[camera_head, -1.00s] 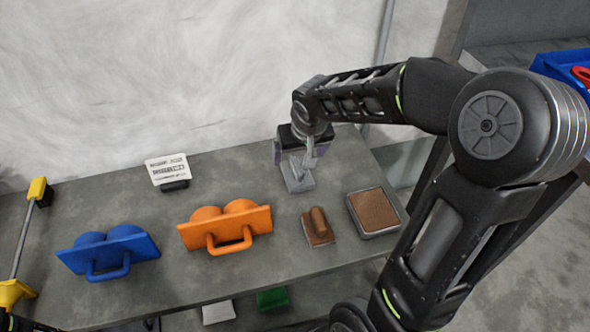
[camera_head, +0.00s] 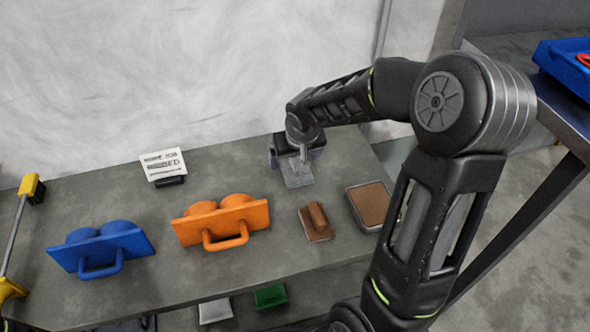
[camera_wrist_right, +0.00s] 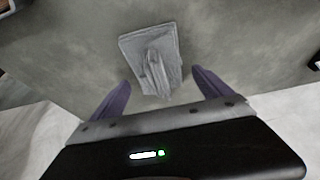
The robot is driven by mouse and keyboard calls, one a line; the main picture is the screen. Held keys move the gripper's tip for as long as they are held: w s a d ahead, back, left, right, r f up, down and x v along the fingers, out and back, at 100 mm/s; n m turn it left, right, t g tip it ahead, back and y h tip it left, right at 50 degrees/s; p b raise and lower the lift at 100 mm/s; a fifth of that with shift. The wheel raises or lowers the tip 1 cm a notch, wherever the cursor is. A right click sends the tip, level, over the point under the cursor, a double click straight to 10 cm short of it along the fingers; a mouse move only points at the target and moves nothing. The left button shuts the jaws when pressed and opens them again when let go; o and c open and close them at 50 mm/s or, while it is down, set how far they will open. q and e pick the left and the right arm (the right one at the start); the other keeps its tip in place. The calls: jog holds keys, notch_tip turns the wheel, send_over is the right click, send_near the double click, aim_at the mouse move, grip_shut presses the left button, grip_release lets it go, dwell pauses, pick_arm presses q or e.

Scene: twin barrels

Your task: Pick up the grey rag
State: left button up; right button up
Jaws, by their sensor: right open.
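The grey rag (camera_head: 297,177) lies on the grey tabletop near its back right part. In the right wrist view the grey rag (camera_wrist_right: 135,45) is a flat rectangle with a raised fold along its middle. My right gripper (camera_head: 296,158) is over the rag, fingers pointing down. In the wrist view its two purple-grey fingers (camera_wrist_right: 161,85) are spread wide, on either side of the fold's near end, with nothing between them held. Whether the fingertips touch the table is hard to tell. My left gripper is not seen.
To the left stand an orange double-barrel piece (camera_head: 222,222), a blue one (camera_head: 100,250) and a white label card (camera_head: 163,166). A brown-topped block (camera_head: 316,222) and a metal tray with brown filling (camera_head: 371,206) sit in front of the rag. A wall rises behind.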

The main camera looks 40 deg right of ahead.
jog(key=shift+f, duration=0.15)
jog(key=shift+c, duration=0.2)
dwell(0.3)
jog(key=c, duration=1.4)
jog(key=shift+c, duration=0.2)
notch_tip(320, 180, up, 10)
jog(key=p, duration=0.3)
jog(key=shift+p, duration=0.3)
